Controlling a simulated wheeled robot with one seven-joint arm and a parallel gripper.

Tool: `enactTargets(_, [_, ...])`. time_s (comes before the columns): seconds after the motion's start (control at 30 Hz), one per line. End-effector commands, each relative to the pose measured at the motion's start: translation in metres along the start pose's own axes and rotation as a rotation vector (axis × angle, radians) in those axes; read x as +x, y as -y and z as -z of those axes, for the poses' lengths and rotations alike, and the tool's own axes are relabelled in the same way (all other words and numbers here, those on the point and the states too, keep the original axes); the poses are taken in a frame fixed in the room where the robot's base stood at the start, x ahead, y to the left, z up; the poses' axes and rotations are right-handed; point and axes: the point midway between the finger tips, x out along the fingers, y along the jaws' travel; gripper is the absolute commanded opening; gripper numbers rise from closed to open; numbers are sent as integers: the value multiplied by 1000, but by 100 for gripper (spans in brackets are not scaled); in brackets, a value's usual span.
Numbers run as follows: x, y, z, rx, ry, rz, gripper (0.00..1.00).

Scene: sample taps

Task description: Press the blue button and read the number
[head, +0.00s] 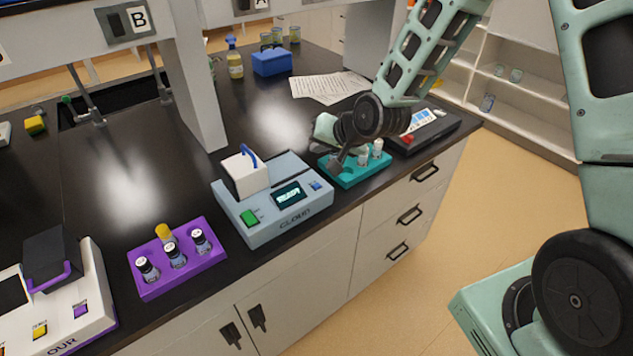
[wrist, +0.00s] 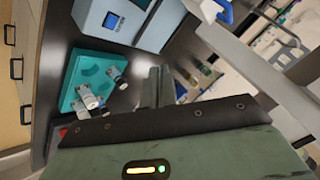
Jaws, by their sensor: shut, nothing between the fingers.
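The blue button (head: 315,186) is small and sits on the front right of a grey-blue meter (head: 262,228) marked CLOUD, right of its display (head: 289,194). The display appears to read READY. A green button (head: 249,217) is at the meter's front left. My gripper (head: 337,160) is over the teal rack (head: 372,177), right of the meter and apart from the blue button. In the wrist view the shut fingers (wrist: 158,86) point toward the bench beside the teal rack (wrist: 84,66), with the meter (wrist: 92,25) beyond.
The teal rack holds white-capped vials (head: 377,147) close to my gripper. Another device (head: 433,128) with a red button stands right of it. A purple rack (head: 185,275) of vials and a white meter (head: 92,312) are at left. A white post (head: 198,90) rises behind the CLOUD meter.

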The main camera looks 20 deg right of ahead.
Motion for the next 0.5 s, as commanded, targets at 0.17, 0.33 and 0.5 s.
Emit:
enactTargets(0.17, [0,0,0,-2,1,0,0])
enactTargets(0.33, [1,-1,-2,-3,2,0,0])
enactTargets(0.5, [9,-6,-7,-4,3,-1,0])
